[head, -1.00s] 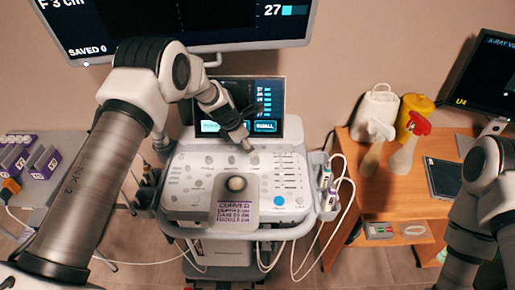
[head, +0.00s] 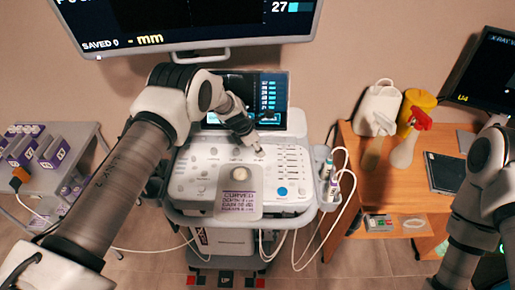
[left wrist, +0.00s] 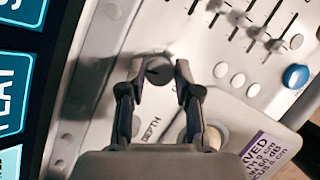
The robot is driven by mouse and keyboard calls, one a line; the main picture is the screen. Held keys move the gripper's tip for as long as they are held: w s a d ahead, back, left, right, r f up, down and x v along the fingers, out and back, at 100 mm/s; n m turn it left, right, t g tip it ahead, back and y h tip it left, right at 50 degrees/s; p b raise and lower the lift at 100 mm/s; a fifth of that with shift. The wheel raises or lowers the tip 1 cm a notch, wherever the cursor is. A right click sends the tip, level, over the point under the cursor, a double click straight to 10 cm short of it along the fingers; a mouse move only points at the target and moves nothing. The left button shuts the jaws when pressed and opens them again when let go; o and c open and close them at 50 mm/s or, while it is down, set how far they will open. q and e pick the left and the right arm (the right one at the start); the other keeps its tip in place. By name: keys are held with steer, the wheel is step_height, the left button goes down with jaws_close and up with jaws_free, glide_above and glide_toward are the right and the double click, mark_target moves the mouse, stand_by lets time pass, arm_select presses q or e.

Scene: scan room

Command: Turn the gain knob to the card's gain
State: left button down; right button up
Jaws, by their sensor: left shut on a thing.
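The ultrasound console panel (head: 190,190) stands in the middle of the head view, with rows of small knobs and sliders. My left gripper (head: 258,152) is at the panel's upper part. In the left wrist view its two fingers (left wrist: 158,73) are shut on a round dark-topped knob (left wrist: 159,69), one finger on each side. The knob's own label is mostly hidden; the word DEPTH is printed nearer the gripper base. The card (head: 240,203), headed CURVED, lies on the panel's lower middle and also shows in the left wrist view (left wrist: 268,152). Its smaller lines are hard to read.
A slider bank (head: 290,160) and a blue button (head: 282,191) lie right of the knob. The console screen (head: 270,100) rises behind, under a large monitor (head: 200,20). Probes (head: 325,175) with cables hang at the right. A wooden desk (head: 350,205) stands further right.

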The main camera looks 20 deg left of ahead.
mark_target(250, 154)
arm_select(q)
steer(key=shift+s+f+m+b, duration=0.1)
steer(key=shift+f+m+b, duration=0.3)
steer(key=shift+b, duration=0.35)
steer(key=m+g+b, duration=0.1)
steer(key=m+b, duration=0.1)
steer(key=b, duration=0.1)
steer(key=shift+f+h+b, duration=0.15)
steer(key=shift+h+b, duration=0.15)
steer(key=shift+b, duration=0.1)
steer(key=shift+r+m+g+b, duration=0.2)
steer(key=shift+m+g+b, duration=0.5)
steer(key=shift+m+b, duration=0.85)
steer(key=c, duration=0.9)
jaws_free()
steer(key=shift+d, duration=0.1)
steer(key=shift+o, duration=0.5)
steer(key=shift+v, duration=3.8)
